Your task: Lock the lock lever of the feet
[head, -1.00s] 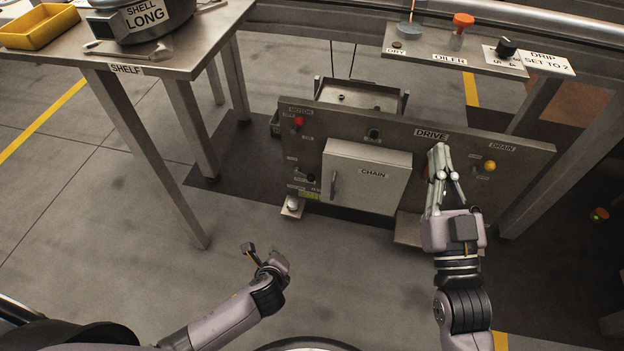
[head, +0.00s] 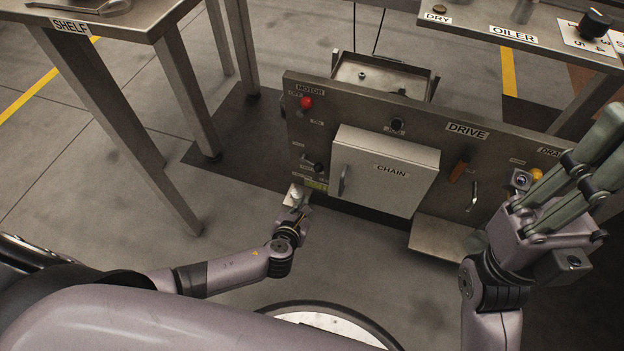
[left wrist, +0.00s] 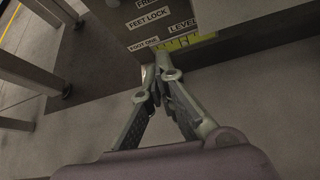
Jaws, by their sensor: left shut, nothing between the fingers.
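The feet lock lever appears as a small dark lever (head: 318,166) low on the left part of the machine's front panel, beside small labels; its exact angle is too small to tell. The left wrist view shows the FEET LOCK label (left wrist: 148,19), but no lever can be made out there. My left gripper (head: 296,197) is below the lever, at the panel's lower left corner by the foot. Its fingers (left wrist: 162,68) meet at the tips, empty, under the labels.
A yellow-green level strip (left wrist: 185,42) is close to my left fingers. Shelf legs (head: 100,110) stand at the left. Open floor lies between.

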